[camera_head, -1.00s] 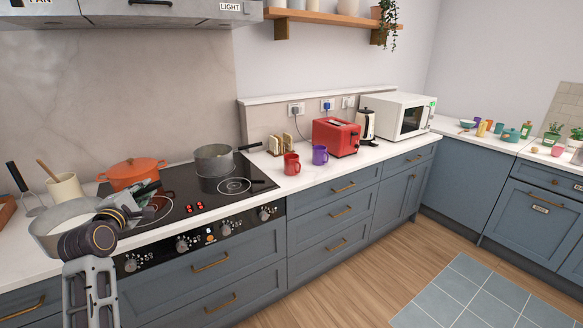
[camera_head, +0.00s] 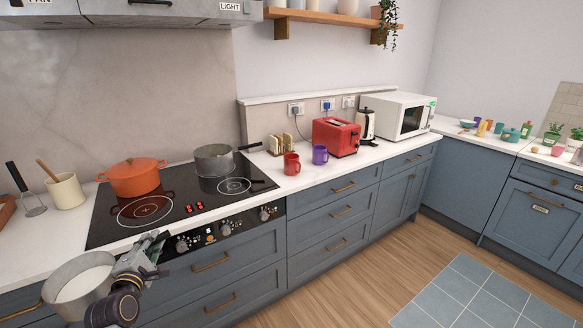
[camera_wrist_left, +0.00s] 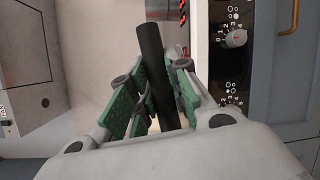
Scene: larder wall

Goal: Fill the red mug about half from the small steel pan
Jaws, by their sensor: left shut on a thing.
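The red mug (camera_head: 291,165) stands upright on the white worktop, right of the hob; the head view does not show into it. My left gripper (camera_head: 152,255) is shut on the black handle (camera_wrist_left: 153,65) of a small steel pan (camera_head: 62,303). The pan hangs in front of the counter, low at the left of the head view, apart from the hob. White liquid shows inside it. Its rim looks roughly level. In the wrist view the handle passes between the green finger pads. My right gripper is not in view.
A purple mug (camera_head: 320,154) stands right of the red one, near a red toaster (camera_head: 336,137). A grey pan (camera_head: 213,162) sits on the hob's back right, its handle towards the toast rack (camera_head: 280,143). An orange pot (camera_head: 134,178) stands at the back left. The hob's front is clear.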

